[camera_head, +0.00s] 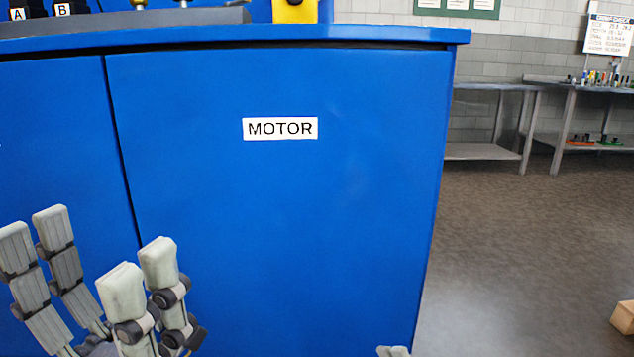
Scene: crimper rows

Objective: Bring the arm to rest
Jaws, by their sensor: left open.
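My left gripper (86,247) is at the lower left, in front of the blue cabinet (300,220). Its grey fingers point up and stand apart, with nothing between them. I cannot tell whether they touch the cabinet front. A small grey tip at the bottom edge, right of the middle, looks like part of my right gripper (393,352). The rest of it is out of view, so its opening cannot be seen.
The cabinet carries a white MOTOR label (280,129). A yellow part (295,12) and black blocks marked A and B stand on its top. Metal benches (490,151) stand at the back right. A wooden box (624,317) is at the right edge. The floor between is clear.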

